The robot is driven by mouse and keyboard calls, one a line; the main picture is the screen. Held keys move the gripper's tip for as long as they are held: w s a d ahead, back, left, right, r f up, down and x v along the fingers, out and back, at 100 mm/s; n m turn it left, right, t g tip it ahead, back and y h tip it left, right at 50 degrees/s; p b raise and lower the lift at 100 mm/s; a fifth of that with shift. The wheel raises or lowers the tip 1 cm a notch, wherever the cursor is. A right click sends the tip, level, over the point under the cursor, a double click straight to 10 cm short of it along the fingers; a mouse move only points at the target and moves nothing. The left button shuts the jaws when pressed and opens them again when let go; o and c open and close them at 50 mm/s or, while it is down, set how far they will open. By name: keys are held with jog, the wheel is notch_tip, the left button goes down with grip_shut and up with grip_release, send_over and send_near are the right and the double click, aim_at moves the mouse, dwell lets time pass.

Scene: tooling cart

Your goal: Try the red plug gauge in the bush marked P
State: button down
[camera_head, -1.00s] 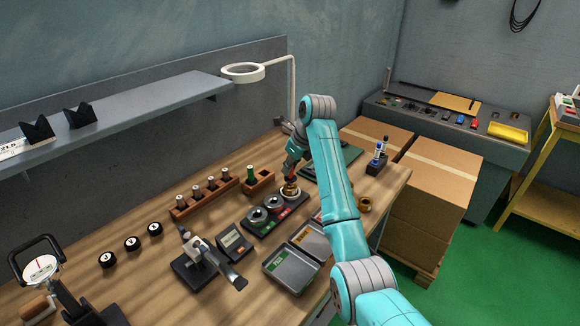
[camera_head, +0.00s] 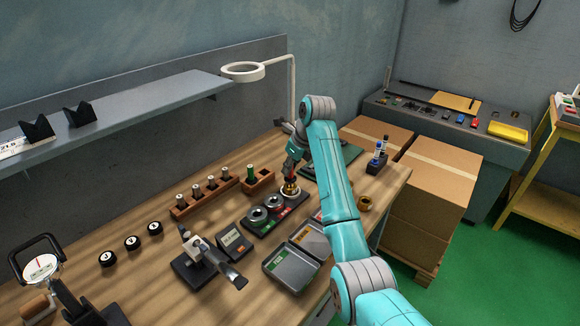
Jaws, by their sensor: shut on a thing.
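My gripper (camera_head: 291,179) points down over the far end of the dark bush tray (camera_head: 260,232). It is shut on the red plug gauge, which the fingers almost wholly hide; only a little red shows near them. Under the fingertips a brass-coloured part (camera_head: 290,189) sits at the rearmost bush (camera_head: 291,196), a pale ring. I cannot tell whether the gauge is in the bore or just above it. Two grey steel bushes, a middle one (camera_head: 274,202) and a near one (camera_head: 258,215), stand beside it. The letter P is too small to read.
A wooden block (camera_head: 262,184) holds a green-handled gauge (camera_head: 250,172). A wooden rack (camera_head: 205,200) with several gauges stands to its left. Open grey trays (camera_head: 291,270), a small display unit (camera_head: 234,242) and a brass ring (camera_head: 364,203) are close by. A ring lamp (camera_head: 243,72) hangs behind.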

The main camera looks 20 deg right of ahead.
jog(key=shift+s+f, duration=0.15)
jog(key=shift+f, duration=0.3)
dwell(1.6)
jog(key=shift+r, duration=0.95)
dwell(0.5)
jog(key=shift+f, duration=0.85)
dwell(2.8)
jog(key=shift+r, duration=0.6)
